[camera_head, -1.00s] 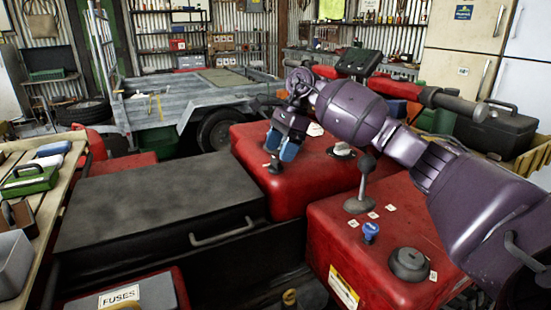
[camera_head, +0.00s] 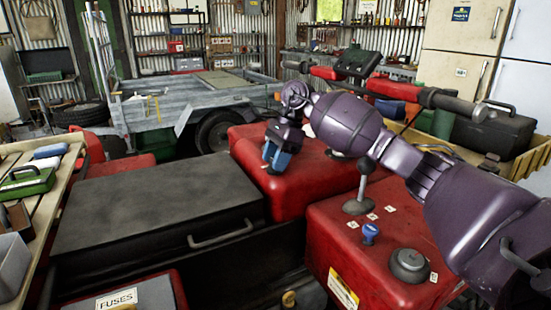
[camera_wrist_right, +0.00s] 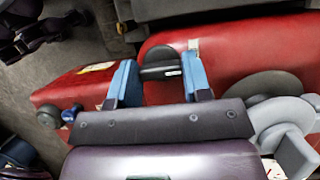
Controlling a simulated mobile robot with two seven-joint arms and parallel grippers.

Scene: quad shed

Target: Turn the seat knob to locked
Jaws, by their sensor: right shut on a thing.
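The seat knob (camera_wrist_right: 158,73) is a dark bar-shaped handle with a small white mark, on the red body of the quad in the right wrist view. My right gripper (camera_wrist_right: 160,82) has one blue finger at each side of it and is shut on it. In the head view my right gripper (camera_head: 277,160) is at the red body (camera_head: 290,195) just behind the long black seat (camera_head: 155,215); the fingers hide the knob there. The knob's exact setting cannot be read. My left gripper is not in view.
An upright lever (camera_head: 362,185), a blue knob (camera_head: 370,233) and a round black cap (camera_head: 409,264) stand on the nearer red body. The handlebar (camera_head: 440,99) lies behind my right arm. A workbench (camera_head: 62,180) stands at the left.

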